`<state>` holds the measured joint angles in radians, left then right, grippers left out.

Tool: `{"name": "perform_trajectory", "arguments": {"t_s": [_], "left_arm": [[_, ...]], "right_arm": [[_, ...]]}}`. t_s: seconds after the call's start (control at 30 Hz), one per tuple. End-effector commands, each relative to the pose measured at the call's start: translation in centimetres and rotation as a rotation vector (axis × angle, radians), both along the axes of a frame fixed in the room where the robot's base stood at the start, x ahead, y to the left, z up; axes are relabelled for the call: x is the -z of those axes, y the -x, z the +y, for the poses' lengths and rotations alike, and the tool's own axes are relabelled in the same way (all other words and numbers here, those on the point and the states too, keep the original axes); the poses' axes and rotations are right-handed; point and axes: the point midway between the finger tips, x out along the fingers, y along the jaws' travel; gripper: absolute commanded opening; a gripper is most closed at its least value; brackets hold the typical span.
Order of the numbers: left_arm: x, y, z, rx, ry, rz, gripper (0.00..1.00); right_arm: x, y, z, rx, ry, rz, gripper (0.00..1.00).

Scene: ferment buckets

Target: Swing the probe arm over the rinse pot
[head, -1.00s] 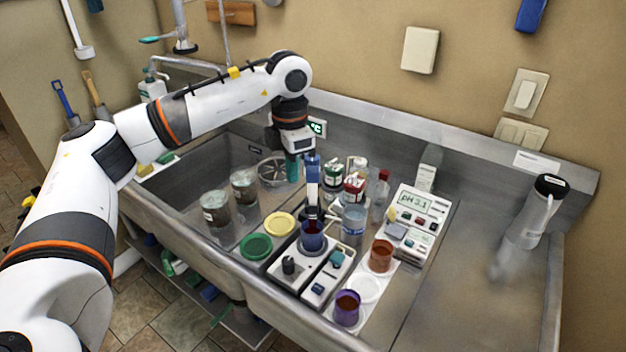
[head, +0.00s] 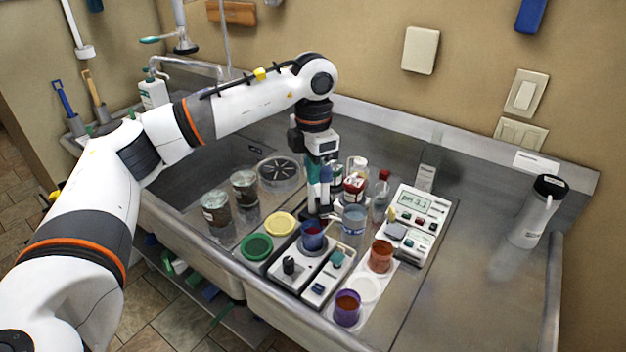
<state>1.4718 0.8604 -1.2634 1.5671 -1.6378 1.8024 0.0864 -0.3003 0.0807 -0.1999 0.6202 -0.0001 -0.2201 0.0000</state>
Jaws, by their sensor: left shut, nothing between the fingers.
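A clear pot with bluish liquid and a label (head: 354,222), which looks like the rinse pot, stands just right of the blue beaker. My right gripper is not in view.
A pH meter (head: 417,212) reading 3.1 stands to the right. An orange beaker (head: 381,256) and a purple beaker (head: 347,308) stand in front. The steel counter at right is mostly clear.

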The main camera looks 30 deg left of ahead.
Motion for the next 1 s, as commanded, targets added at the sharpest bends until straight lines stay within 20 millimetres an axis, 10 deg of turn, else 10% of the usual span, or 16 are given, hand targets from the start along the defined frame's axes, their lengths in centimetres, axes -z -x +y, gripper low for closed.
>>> {"name": "perform_trajectory", "arguments": {"t_s": [1.0], "left_arm": [[-0.1,-3.6,-4.0,0.000,0.000,0.000,0.00]], "right_arm": [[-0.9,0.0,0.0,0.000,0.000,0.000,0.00]]}}
